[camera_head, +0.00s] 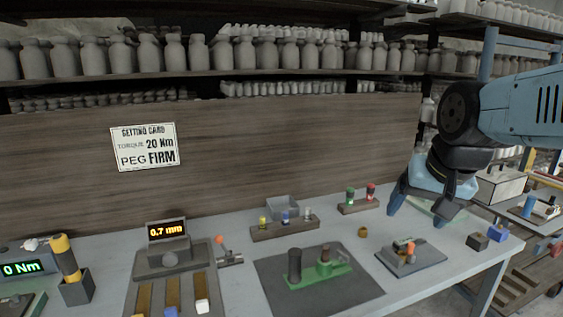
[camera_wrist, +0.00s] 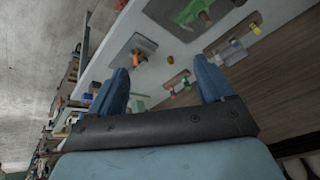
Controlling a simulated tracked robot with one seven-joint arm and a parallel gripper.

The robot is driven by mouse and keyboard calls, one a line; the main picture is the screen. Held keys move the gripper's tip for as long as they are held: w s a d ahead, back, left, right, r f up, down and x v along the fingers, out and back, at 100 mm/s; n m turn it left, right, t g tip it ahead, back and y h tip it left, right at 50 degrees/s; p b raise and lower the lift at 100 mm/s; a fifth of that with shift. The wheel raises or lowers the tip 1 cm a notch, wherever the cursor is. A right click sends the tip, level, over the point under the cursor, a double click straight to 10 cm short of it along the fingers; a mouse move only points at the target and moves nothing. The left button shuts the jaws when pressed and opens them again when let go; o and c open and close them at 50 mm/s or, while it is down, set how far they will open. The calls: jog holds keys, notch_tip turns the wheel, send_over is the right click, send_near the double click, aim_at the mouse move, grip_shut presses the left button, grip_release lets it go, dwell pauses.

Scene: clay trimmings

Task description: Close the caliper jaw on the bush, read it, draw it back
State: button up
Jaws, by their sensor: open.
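A unit with a lit display (camera_head: 167,230) reading 0.7 mm stands left of centre; a slide with an orange knob (camera_head: 219,240) projects from its right side. I cannot tell for sure whether this is the caliper. A small brass-coloured piece (camera_head: 363,232), possibly the bush, lies on the bench right of centre; it also shows in the wrist view (camera_wrist: 170,57). My gripper (camera_head: 423,211) is open and empty above the bench's right part, behind a grey plate (camera_head: 429,257) carrying a small device with an orange-red part (camera_head: 404,243). Its spread fingers show in the wrist view (camera_wrist: 164,76).
A dark mat (camera_head: 350,293) holds a green fixture (camera_head: 338,270) with a dark cylinder (camera_head: 294,264). Small racks (camera_head: 285,230) (camera_head: 358,207) stand behind. A 0 Nm display (camera_head: 22,269) is at left. A dark block (camera_head: 477,241) and blue block (camera_head: 498,233) sit near the right edge.

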jog(key=s+n, duration=0.1)
jog(key=s+a+n, duration=0.1)
jog(key=s+n, duration=0.1)
jog(key=shift+r+n+t, duration=0.1)
jog(key=shift+n+t, duration=0.2)
dwell(0.6)
